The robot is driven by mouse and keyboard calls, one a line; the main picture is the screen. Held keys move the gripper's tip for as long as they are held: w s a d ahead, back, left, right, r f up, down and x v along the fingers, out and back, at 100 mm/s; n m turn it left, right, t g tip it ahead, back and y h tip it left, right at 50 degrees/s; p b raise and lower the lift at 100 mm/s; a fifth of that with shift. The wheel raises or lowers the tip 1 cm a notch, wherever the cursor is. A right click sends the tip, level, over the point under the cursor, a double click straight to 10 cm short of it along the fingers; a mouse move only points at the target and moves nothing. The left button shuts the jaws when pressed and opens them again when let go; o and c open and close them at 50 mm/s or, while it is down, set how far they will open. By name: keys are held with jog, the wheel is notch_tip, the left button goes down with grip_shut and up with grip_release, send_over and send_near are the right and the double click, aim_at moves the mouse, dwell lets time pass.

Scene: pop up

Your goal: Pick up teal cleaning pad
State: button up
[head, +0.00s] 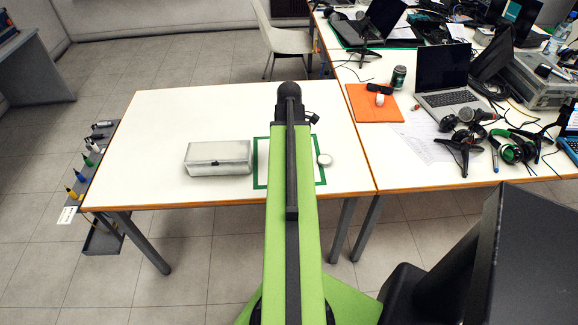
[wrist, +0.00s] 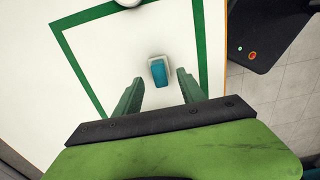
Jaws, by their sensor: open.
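The teal cleaning pad (wrist: 159,74) lies on the white table inside a green taped square, in the wrist view. It looks like a small block with a teal face and a pale grey rim or backing. My gripper (wrist: 160,86) is open, with its two green fingers on either side of the space just below the pad in the picture. The pad sits slightly beyond the fingertips, roughly centred between them, and nothing is held. In the head view my green arm covers the middle of the square, and the pad is hidden there.
The green taped square (head: 262,163) marks the white table (head: 190,115). A second table at right holds an orange mat (head: 365,110), laptop (head: 443,75) and headphones (head: 511,150).

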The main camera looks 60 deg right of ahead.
jog(key=f+b, duration=0.4)
jog(key=f, duration=0.1)
jog(key=shift+w, duration=0.2)
jog(key=shift+r, duration=0.15)
grip_shut()
